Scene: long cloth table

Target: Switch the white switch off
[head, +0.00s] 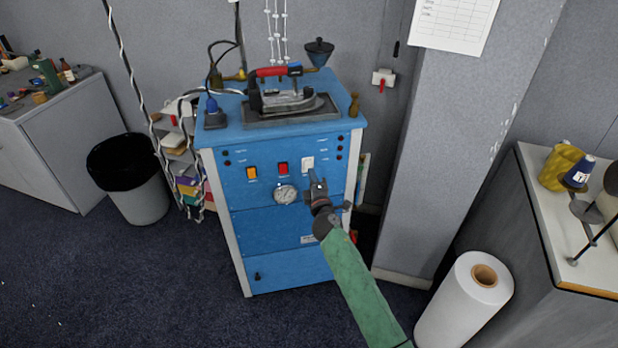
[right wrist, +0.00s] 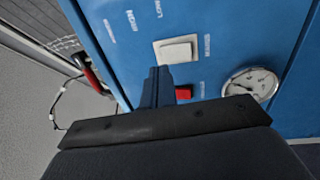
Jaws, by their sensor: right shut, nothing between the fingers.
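The white switch (head: 308,162) is on the front panel of the blue cabinet (head: 285,225), at the right end of a row of switches. It also shows in the right wrist view (right wrist: 179,49), just beyond my fingertips. My right gripper (head: 314,178) is shut and empty, in front of the panel just below the white switch, hiding its lower part in the head view. I cannot tell whether the fingertips (right wrist: 157,77) touch it. My left gripper is not in view.
A red switch (head: 283,169), an orange switch (head: 251,172) and a round gauge (head: 285,194) are beside the white switch. An iron (head: 288,97) stands on top of the cabinet. A grey pillar (head: 445,150) and a white roll (head: 460,300) stand to the right.

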